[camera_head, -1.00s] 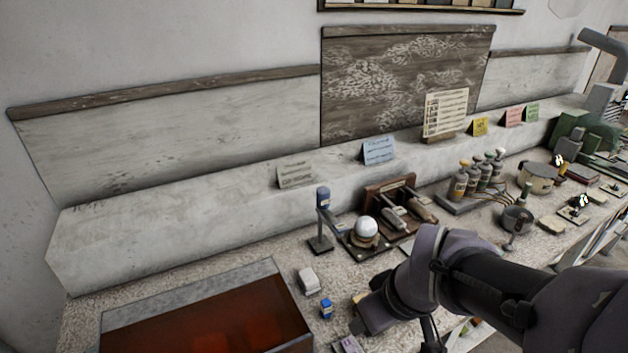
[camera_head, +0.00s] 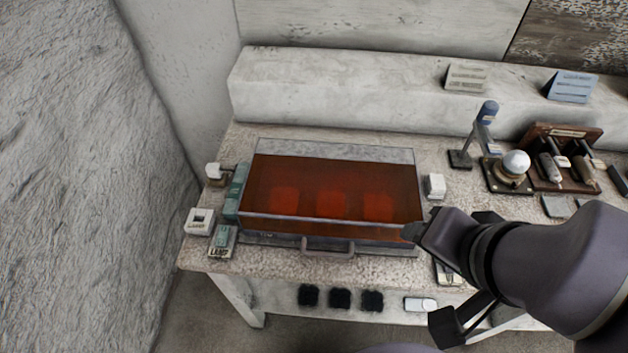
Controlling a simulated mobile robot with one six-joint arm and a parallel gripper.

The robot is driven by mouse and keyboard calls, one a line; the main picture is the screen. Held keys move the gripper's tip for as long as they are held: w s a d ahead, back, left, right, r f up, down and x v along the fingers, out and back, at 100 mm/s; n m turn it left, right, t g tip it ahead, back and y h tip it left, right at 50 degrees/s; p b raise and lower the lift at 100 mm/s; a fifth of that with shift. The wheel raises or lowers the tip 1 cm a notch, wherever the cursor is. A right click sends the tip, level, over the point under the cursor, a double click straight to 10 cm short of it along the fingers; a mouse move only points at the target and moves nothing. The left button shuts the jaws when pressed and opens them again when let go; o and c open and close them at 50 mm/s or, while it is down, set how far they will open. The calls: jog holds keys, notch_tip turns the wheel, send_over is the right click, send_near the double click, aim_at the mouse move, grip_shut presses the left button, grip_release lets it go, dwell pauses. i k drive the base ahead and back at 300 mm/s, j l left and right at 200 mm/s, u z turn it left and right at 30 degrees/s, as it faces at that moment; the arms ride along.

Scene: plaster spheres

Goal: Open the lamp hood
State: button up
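The lamp hood (camera_head: 385,176) is a box with a see-through red-brown cover, on the left part of the bench. It is closed, and several glowing red patches show dimly through it. A grey bar handle (camera_head: 328,247) runs along its front lower edge. A label reading "LAMP" (camera_head: 219,252) stands at its front left corner. My gripper (camera_head: 412,232) is at the hood's front right corner in the picture, to the right of the handle. The arm hides part of the gripper, and I cannot tell whether its fingers are apart or whether it touches the hood.
A white sphere (camera_head: 516,162) on a stand and a wooden rack (camera_head: 560,150) are further right. A small white frame (camera_head: 199,221) stands left of the hood. Black items (camera_head: 340,298) lie on the shelf below.

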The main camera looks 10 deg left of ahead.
aim_at(369, 186)
jog(key=j+u, duration=0.15)
jog(key=u, duration=0.6)
jog(key=j, duration=0.6)
jog(key=i+j, duration=0.1)
jog(key=j, duration=0.5)
jog(key=z, duration=0.05)
